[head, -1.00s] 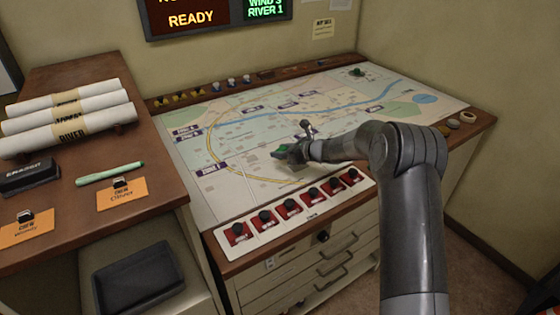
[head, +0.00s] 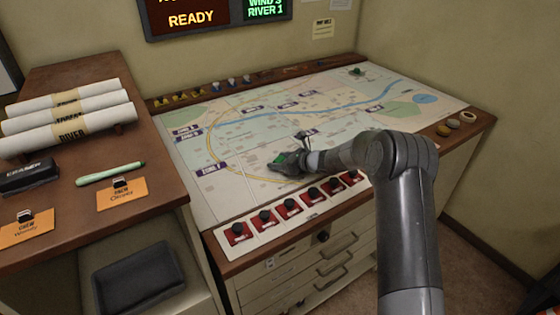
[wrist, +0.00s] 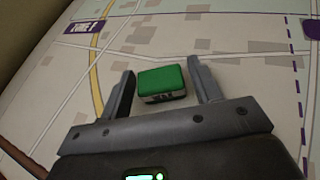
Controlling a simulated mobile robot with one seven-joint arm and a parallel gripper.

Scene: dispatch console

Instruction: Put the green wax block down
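The green wax block (wrist: 162,79) is a small block with a bright green top and a pale, marked front side.
A row of red switches (head: 289,208) lines the console's front edge. Pucks (head: 452,123) lie along the right edge. A side desk at left holds rolled maps (head: 65,118), a green marker (head: 110,173) and an eraser (head: 29,175). Map around the block is clear.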

